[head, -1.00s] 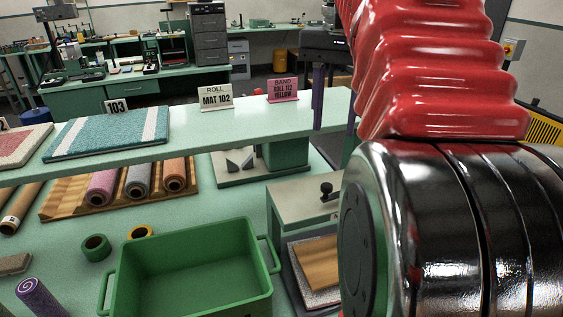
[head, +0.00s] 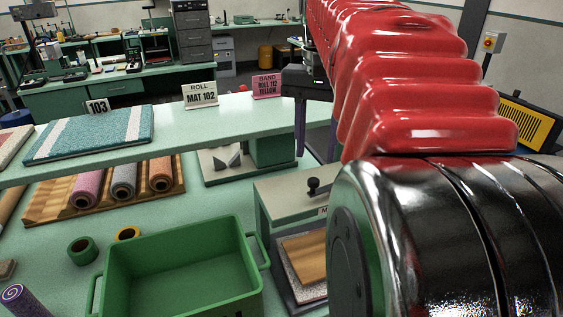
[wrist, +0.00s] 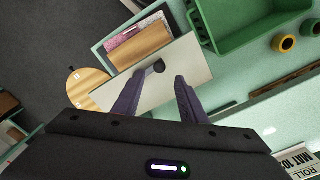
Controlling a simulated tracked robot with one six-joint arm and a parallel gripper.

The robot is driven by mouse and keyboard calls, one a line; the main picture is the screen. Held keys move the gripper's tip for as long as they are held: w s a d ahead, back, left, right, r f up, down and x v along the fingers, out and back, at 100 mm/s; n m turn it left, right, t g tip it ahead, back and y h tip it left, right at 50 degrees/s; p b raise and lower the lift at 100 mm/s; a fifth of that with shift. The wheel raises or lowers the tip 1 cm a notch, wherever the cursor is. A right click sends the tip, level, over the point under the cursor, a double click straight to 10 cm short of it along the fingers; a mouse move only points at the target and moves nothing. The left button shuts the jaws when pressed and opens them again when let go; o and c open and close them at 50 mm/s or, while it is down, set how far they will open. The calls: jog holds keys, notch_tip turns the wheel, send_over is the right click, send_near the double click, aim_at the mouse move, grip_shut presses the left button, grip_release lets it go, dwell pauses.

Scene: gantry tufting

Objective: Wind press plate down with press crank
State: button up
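The press (head: 285,200) is a pale grey box with a flat top, right of the green bin in the head view. Its crank (head: 313,187), a dark arm with a round knob, stands on the top. In its open side, a tan wooden board (head: 306,258) lies over a speckled mat (head: 312,290); I cannot tell how tightly it presses. In the wrist view the crank knob (wrist: 158,66) shows between and just beyond my purple fingers. My gripper (wrist: 157,80) is open and empty above the press top; it also shows in the head view (head: 315,158).
A green bin (head: 98,290) stands left of the press. A raised shelf (head: 235,122) with mats and signs runs behind. Rolls lie on a wooden rack (head: 55,205). A round wooden piece (wrist: 88,88) sits beside the press in the wrist view.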

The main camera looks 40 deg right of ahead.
aim_at(313, 180)
jog(key=shift+f, duration=3.4)
jog(key=shift+c, duration=0.4)
grip_shut()
jog(key=shift+a, duration=0.1)
